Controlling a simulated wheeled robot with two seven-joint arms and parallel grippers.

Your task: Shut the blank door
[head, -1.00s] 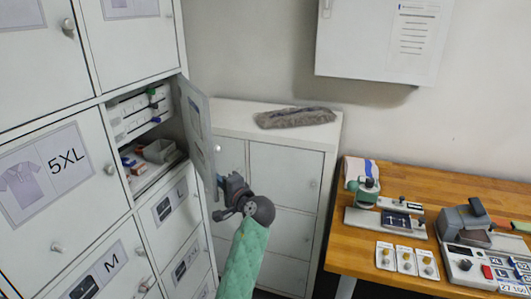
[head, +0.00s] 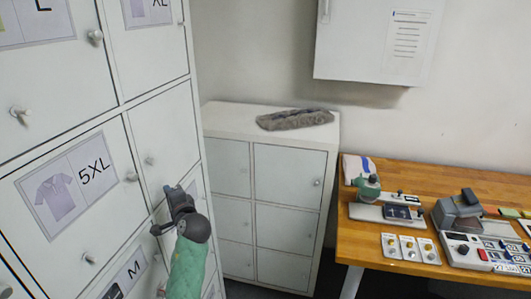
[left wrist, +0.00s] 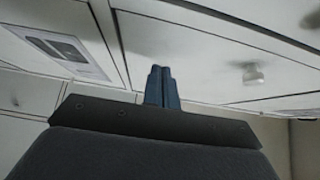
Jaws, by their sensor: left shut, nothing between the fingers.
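The blank door (head: 165,125) is a plain white locker door with a round knob at its left, right of the 5XL door (head: 75,180). In the head view it lies flush with the locker front, and the inside of its compartment is hidden. My left gripper (head: 170,190) is shut and empty, close to the lower part of this door; I cannot tell whether it touches. Its closed fingers (left wrist: 160,72) also show in the left wrist view, in front of white door panels. My right gripper is not in view.
A low white cabinet (head: 287,200) with a grey cloth item (head: 295,119) on top stands behind. A wooden bench (head: 360,246) with tools and devices is at the right. A white wall cabinet (head: 350,45) hangs above.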

